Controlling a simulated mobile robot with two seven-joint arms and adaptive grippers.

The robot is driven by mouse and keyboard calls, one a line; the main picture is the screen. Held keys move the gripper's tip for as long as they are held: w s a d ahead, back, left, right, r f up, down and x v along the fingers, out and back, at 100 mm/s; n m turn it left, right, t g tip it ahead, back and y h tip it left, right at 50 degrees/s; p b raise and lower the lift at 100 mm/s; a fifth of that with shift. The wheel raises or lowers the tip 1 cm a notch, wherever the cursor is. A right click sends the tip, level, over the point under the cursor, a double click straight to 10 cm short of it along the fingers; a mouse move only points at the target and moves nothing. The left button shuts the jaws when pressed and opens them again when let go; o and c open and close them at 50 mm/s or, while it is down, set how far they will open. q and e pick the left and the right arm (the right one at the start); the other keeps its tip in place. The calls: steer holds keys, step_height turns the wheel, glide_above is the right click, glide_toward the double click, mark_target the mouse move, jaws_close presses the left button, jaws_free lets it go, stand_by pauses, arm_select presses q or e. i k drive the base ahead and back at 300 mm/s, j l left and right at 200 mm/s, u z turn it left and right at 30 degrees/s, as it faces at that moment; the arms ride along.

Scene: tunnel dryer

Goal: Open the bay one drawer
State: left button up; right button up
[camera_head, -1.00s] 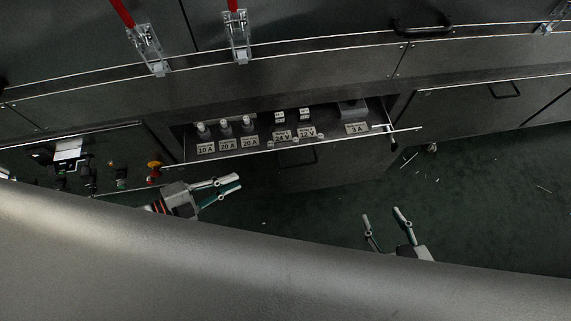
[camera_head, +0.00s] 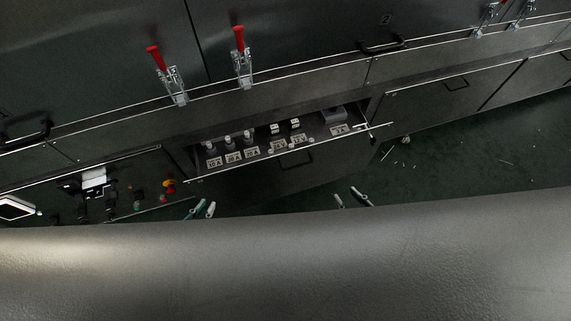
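A shallow drawer or tray (camera_head: 262,150) stands open in the dark machine front, with small fuse-like parts and labels such as 10 A, 20 A and 3 A in it. I cannot read a bay number on it. A dark handle (camera_head: 297,162) shows just below its front edge. My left gripper (camera_head: 204,207) is below the drawer's left end, with its two fingers a little apart and nothing between them. My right gripper (camera_head: 348,196) is below and right of the drawer, fingers apart and empty. The lower parts of both grippers are hidden.
Two red-handled toggle clamps (camera_head: 239,52) stand above the drawer. A control panel (camera_head: 148,188) with buttons and a red-yellow knob is at left, beside a lit screen (camera_head: 14,208). Closed dark fronts with a handle (camera_head: 457,84) are at right.

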mark_target(244, 184)
steer(key=l+u, duration=0.2)
steer(key=u, duration=0.15)
steer(key=l+u, duration=0.2)
steer(key=u, duration=0.15)
steer(key=l+u, duration=0.6)
steer(key=l, duration=0.15)
steer(key=k+l+u, duration=0.25)
steer(key=l, duration=0.15)
steer(key=k+l, duration=0.15)
steer(key=l, duration=0.25)
steer(key=k+l, duration=0.1)
steer(key=l, duration=0.3)
steer(key=k+l+u, duration=0.1)
steer(key=l, duration=0.3)
steer(key=k+l, duration=0.2)
steer(key=l, duration=0.2)
steer(key=k+l, duration=0.15)
steer(key=l, duration=0.25)
steer(key=l+u, duration=0.05)
